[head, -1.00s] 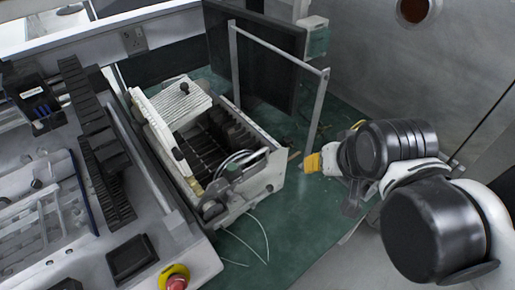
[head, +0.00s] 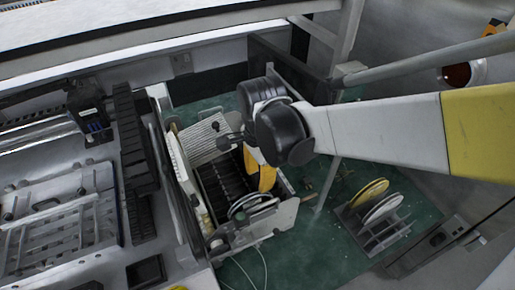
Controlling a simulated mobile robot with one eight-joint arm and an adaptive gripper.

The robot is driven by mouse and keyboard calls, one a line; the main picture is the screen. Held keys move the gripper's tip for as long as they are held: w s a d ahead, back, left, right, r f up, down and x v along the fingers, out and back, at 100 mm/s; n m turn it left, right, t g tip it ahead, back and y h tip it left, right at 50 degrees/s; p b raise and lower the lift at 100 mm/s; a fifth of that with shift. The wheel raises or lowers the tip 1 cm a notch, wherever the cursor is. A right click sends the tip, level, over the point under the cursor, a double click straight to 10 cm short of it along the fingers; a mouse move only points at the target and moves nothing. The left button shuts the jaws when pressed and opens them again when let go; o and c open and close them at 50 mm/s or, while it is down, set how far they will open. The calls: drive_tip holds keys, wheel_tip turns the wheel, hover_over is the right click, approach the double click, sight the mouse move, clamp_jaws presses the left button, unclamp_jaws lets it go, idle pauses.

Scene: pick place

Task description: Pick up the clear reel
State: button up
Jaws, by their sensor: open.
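No reel is plainly clear. A pale, whitish reel (head: 383,208) stands on edge in a small rack at the right of the green floor. A pale ring-shaped reel (head: 252,204) shows at the front of the open white feeder box. I cannot tell which is the clear reel. My gripper (head: 262,176), with its yellow part showing, is over the right side of the feeder box, behind the ring-shaped reel and left of the rack. It is open and looks empty. My wrist and arm hide part of the box's back and the gripper's upper part.
A yellow reel (head: 369,193) stands beside the pale one in the grey rack (head: 372,240). The feeder box (head: 283,215) has raised walls and loose cables in front. A grey machine bench (head: 60,215) fills the left. Green floor (head: 315,240) is free between box and rack.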

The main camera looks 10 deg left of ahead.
sight(251, 202)
drive_tip(key=shift+s+a+f+m, duration=0.15)
drive_tip(key=shift+a+f+m, duration=0.3)
drive_tip(key=shift+a, duration=0.45)
wheel_tip(251, 202, down, 5)
drive_tip(key=shift+f+b, duration=0.1)
drive_tip(key=shift+b, duration=0.8)
drive_tip(key=shift+s+a+f+b, duration=0.15)
drive_tip(key=shift+f+b, duration=0.55)
drive_tip(key=shift+f, duration=0.7)
drive_tip(key=shift+s+d+f+b, duration=0.15)
drive_tip(key=shift+f+b, duration=0.55)
drive_tip(key=shift+f, duration=0.65)
drive_tip(key=shift+r, duration=0.1)
clamp_jaws()
